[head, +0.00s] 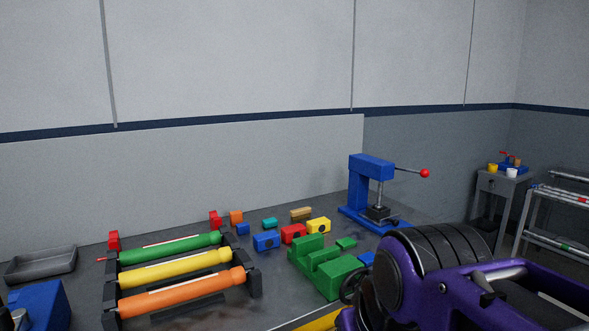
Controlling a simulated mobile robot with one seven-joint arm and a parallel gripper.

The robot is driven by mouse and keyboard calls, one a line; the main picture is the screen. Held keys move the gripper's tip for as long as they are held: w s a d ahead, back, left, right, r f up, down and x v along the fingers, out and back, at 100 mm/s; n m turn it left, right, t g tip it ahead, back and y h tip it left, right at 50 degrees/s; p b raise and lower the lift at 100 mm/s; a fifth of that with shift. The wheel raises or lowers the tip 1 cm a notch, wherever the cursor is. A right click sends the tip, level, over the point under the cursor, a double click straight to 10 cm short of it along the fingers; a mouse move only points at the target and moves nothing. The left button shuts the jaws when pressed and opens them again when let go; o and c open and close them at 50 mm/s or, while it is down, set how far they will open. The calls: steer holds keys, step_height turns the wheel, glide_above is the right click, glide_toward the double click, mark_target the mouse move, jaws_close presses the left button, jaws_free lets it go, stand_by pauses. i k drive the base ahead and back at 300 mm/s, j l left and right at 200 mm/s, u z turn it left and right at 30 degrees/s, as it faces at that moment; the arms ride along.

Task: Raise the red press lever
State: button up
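A blue press (360,190) stands on the grey worktop, right of the middle of the head view. Its lever (408,170) is a thin metal rod from the press head, ending in a red ball knob (425,174). The lever points right and tilts slightly down toward the knob. A vertical metal ram (379,194) hangs under the head above a dark block (379,213) on the blue base. My purple and black arm fills the lower right and hides part of the worktop in front of the press. I do not see my gripper's fingers.
A rack with green, yellow and orange rollers (175,270) stands at left. Several coloured blocks and a green stepped block (325,267) lie between it and the press. A grey tray (40,264) is at far left. A side table (503,182) stands at right.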

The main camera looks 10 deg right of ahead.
mark_target(425, 173)
steer(key=l+z, duration=0.15)
steer(key=z, duration=0.25)
steer(key=i+l+z, duration=0.1)
steer(key=z, duration=0.3)
steer(key=i+l+z, duration=0.25)
steer(key=l, duration=0.15)
steer(key=i+l+z, duration=0.25)
steer(key=l, duration=0.1)
